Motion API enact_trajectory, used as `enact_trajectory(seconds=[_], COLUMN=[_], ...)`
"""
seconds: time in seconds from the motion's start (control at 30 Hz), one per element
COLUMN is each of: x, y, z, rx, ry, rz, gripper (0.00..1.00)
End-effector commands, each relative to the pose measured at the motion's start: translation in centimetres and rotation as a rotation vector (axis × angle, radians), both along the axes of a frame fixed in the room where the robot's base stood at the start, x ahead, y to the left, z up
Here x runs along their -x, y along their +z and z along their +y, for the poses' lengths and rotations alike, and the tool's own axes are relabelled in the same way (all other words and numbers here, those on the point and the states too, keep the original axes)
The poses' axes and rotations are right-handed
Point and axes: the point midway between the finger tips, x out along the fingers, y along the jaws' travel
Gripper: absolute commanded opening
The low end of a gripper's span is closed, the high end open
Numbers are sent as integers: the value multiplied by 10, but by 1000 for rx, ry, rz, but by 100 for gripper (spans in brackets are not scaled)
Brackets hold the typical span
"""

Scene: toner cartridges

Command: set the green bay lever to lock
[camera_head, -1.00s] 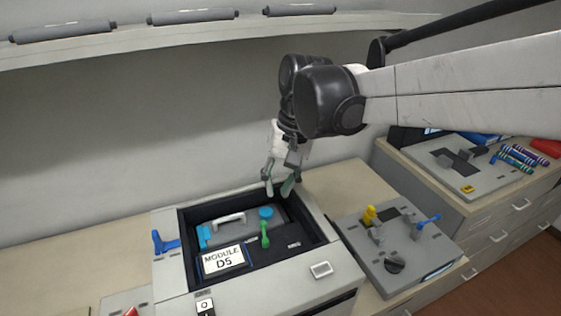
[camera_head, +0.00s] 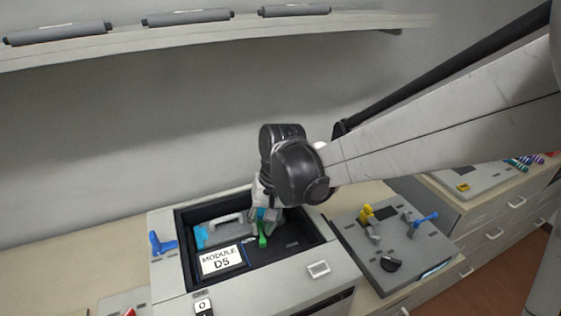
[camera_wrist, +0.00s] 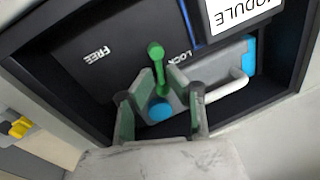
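The green bay lever (camera_head: 263,238) stands in the dark bay of the grey machine. In the wrist view the lever (camera_wrist: 157,68) has a round knob and lies between the FREE label (camera_wrist: 98,55) and the LOCK label (camera_wrist: 182,57), closer to LOCK. My gripper (camera_wrist: 163,78) is open, with one green-padded finger on each side of the lever's stalk. I cannot tell whether either finger touches it. A blue round part (camera_wrist: 160,111) shows between the fingers. In the head view my gripper (camera_head: 265,213) is low over the bay and partly hidden by my wrist.
A blue lever (camera_head: 160,243) is at left.

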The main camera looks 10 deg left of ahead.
Motion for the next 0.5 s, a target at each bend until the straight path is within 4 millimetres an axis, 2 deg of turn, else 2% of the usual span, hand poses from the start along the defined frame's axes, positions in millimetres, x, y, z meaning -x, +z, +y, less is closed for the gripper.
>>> enact_trajectory(seconds=[0.13, 0.43, 0.5], x=[0, 1, 1], y=[-9, -10, -10], z=[2, 2, 2], rx=[0, 0, 0], ry=[0, 0, 0], rz=[0, 0, 0], gripper=[15, 15, 7])
